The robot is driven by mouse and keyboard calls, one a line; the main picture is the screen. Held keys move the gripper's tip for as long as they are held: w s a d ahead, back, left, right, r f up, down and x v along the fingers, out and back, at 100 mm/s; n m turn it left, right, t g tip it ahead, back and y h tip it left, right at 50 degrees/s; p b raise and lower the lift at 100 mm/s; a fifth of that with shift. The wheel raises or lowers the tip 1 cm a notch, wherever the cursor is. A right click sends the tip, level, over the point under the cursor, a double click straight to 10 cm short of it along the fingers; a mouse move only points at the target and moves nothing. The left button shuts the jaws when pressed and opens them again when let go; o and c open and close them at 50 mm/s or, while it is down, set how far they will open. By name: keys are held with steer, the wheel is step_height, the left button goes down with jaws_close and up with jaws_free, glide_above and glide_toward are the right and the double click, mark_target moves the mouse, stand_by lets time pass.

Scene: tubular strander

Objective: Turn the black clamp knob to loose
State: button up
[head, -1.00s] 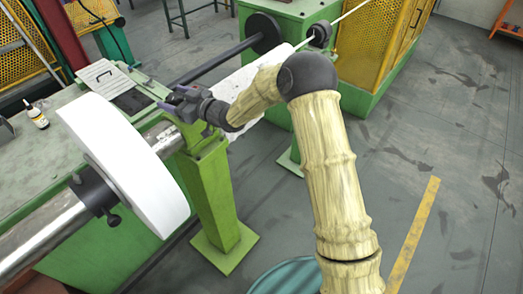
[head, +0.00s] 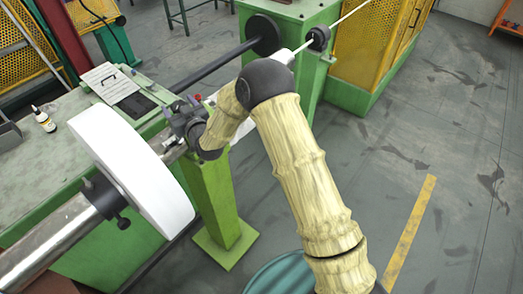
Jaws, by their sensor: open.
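The black clamp knob (head: 123,222) is a small dark stub on the lower right side of a black collar (head: 103,197). The collar sits around a shiny metal shaft (head: 50,240), just left of a large white disc (head: 130,165). My gripper (head: 174,122) is beyond the disc, above the green post, well apart from the knob. It is open and looks empty. Its fingertips are small and partly hidden by its own dark body. I cannot read the knob's turn from here.
A green post (head: 212,190) stands under my gripper. A teal drum top (head: 283,275) is at the bottom. Grey floor at right is open.

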steer(key=shift+r+m+t+h+p, duration=0.15)
steer(key=shift+m+t+h+p, duration=0.8)
steer(key=shift+h+p, duration=0.7)
steer(key=shift+m+p, duration=0.35)
steer(key=shift+p, duration=0.1)
steer(key=b+v, duration=0.8)
steer(key=v, duration=0.4)
steer(key=s+d+f+g+h+b, duration=0.1)
steer(key=d+f+g+h+b, duration=0.1)
steer(key=d, duration=0.8)
steer(key=s+d+f+m+g+h+b, duration=0.1)
steer(key=d+f+g+b, duration=0.3)
steer(key=d, duration=0.7)
step_height(320, 180, down, 2)
steer(key=shift+s+f+g+h, duration=0.2)
steer(key=shift+s+g+h, duration=0.4)
steer(key=shift+g, duration=0.65)
